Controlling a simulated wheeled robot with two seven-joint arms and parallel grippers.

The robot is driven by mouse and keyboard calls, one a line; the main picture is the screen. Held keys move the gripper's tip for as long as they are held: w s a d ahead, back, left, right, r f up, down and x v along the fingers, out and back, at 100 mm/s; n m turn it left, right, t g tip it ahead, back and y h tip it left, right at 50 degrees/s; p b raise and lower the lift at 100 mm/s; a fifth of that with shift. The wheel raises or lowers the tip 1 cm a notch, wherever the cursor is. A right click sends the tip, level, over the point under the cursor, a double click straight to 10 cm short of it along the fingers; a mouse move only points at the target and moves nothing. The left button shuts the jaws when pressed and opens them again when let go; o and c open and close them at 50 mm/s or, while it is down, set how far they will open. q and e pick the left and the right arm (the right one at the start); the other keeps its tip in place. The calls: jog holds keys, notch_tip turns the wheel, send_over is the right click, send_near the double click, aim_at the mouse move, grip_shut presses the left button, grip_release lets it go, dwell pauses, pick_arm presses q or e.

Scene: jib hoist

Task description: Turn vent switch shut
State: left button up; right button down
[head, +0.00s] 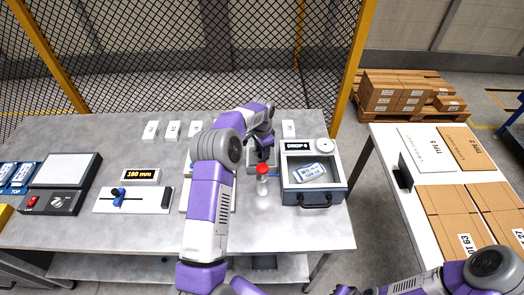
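No switch with a readable vent label shows. A dark control box (52,203) at the left of the bench carries a red switch (33,202) and a round knob (57,202).
A grey box marked DROP 6 (340,193) with a round white dial (325,146) stands right of my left gripper; a packet (312,171) lies inside. A slider plate (105,202) is at left. Mesh fencing (150,60) stands behind. A side table (412,200) holds cartons.

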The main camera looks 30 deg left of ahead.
pick_arm(q)
jog(key=shift+o, duration=0.6)
notch_tip(320, 180, up, 8)
jog(key=shift+f, duration=0.2)
